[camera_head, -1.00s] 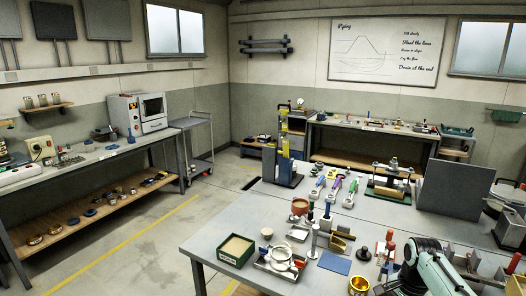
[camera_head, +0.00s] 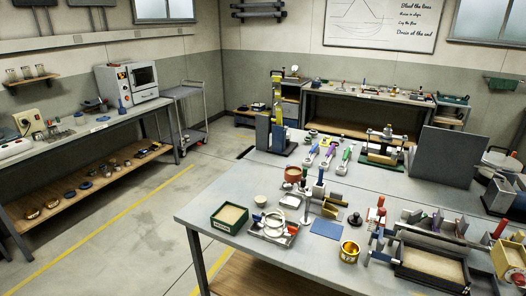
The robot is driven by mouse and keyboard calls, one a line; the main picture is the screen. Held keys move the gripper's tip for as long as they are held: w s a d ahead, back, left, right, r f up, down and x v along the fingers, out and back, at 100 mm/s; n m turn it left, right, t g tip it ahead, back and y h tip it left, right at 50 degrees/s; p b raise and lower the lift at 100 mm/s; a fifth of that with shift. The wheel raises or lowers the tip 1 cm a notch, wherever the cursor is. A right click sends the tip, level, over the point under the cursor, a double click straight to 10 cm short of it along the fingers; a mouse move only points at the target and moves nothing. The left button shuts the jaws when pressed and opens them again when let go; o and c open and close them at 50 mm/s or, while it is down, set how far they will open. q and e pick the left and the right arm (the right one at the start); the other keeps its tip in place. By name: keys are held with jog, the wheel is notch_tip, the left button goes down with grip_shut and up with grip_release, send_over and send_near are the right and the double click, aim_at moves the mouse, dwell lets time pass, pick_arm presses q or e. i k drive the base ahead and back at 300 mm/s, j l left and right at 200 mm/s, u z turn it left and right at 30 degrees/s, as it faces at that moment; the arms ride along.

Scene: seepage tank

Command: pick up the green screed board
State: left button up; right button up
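I cannot pick out a green screed board with certainty. A green box filled with sand (camera_head: 229,217) sits at the table's left front. Neither my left gripper nor my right gripper is in view.
The grey near table (camera_head: 205,190) carries a metal tray (camera_head: 270,235) of rings, a blue mat (camera_head: 326,229), a yellow cup (camera_head: 349,251) and a dark sand-filled tank (camera_head: 430,262). A dark upright panel (camera_head: 446,158) stands behind. Floor at left is clear.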

aim_at(414, 218)
jog(key=z, duration=1.35)
jog(key=i+l, duration=0.1)
jog(key=l, duration=0.4)
jog(key=i+l, duration=0.1)
jog(key=l, duration=0.35)
jog(key=i+l, duration=0.1)
jog(key=l, duration=0.4)
jog(key=l+u, duration=0.7)
jog(key=u, duration=0.15)
